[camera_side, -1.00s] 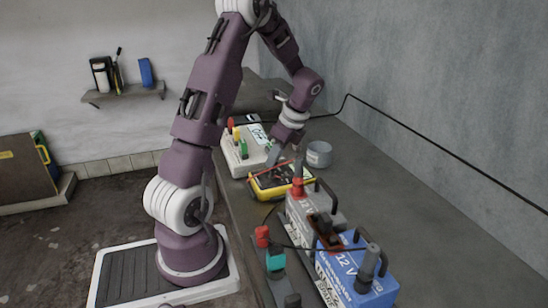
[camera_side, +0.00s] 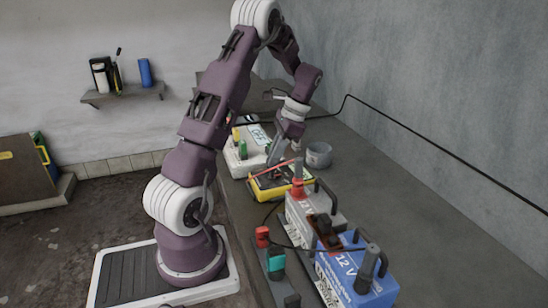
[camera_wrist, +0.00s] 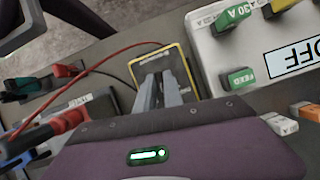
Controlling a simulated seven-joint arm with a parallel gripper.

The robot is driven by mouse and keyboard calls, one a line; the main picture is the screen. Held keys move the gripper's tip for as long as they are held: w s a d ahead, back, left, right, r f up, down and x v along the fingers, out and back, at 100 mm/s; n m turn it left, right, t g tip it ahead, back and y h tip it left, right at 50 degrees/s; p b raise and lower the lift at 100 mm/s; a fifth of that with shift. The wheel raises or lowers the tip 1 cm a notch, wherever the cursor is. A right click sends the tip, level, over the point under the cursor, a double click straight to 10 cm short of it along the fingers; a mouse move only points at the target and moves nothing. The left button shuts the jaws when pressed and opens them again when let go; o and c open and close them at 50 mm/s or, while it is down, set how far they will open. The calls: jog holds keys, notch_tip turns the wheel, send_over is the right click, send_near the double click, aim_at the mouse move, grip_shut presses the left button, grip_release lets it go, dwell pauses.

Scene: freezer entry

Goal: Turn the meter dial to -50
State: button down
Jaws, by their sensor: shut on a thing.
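The yellow-edged meter (camera_side: 293,193) lies on the bench in the middle of the side view. Its yellow rim and dark face also show in the wrist view (camera_wrist: 182,60). My gripper (camera_side: 272,168) points down at the meter's face. In the wrist view my gripper's grey fingers (camera_wrist: 158,88) are close together over the meter, shut on the dial. The fingers hide the dial, so its pointer and scale setting cannot be read.
A grey battery (camera_side: 300,212) and a blue 12 V battery (camera_side: 350,285) stand in front of the meter. A white fuse box (camera_side: 236,160) is behind it, a grey cup (camera_side: 319,155) to the right. A red lead (camera_wrist: 95,68) crosses nearby. The right bench is clear.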

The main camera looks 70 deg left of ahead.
jog(key=n+h, duration=0.1)
jog(key=n, duration=0.1)
jog(key=n+h, duration=0.1)
jog(key=n, duration=0.2)
jog(key=shift+a+n, duration=0.2)
jog(key=shift+n, duration=0.1)
jog(key=n+h, duration=0.1)
jog(key=n, duration=0.1)
jog(key=n+t+h, duration=0.1)
jog(key=n, duration=0.2)
jog(key=shift+s+a, duration=0.1)
jog(key=shift+s, duration=0.05)
jog(key=shift+n+t, duration=0.3)
jog(key=shift+t, duration=0.1)
jog(key=c, duration=1.5)
grip_release()
jog(key=shift+o, duration=0.2)
jog(key=v, duration=0.7)
jog(key=shift+r, duration=0.1)
